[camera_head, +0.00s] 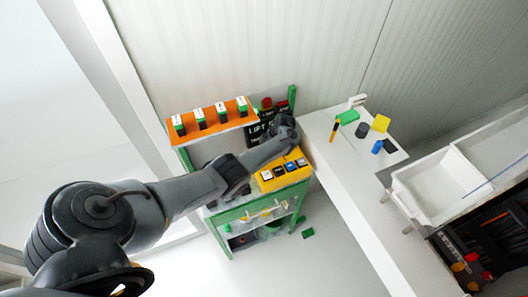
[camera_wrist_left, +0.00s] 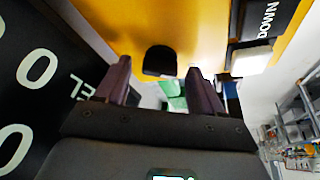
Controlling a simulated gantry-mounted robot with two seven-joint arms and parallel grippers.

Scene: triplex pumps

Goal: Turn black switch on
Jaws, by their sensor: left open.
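My left gripper (camera_head: 287,130) reaches over the yellow switch box (camera_head: 282,180), near a black sign. In the left wrist view its two fingers (camera_wrist_left: 160,78) are open and apart, with nothing held between them. A black rounded piece (camera_wrist_left: 160,60), which may be the black switch, sits on the yellow surface just beyond the gap between the fingertips. A black-and-white rocker marked DOWN (camera_wrist_left: 262,35) is to its right. The head view shows several small switches on the yellow box; I cannot tell which matches. My right gripper is not in view.
An orange box (camera_head: 212,121) with several black, white and green switches stands left of the gripper. A black sign (camera_wrist_left: 38,75) with white lettering lies close to the left fingers. A white table (camera_head: 325,130) holds small coloured items. A white tray (camera_head: 438,185) is farther right.

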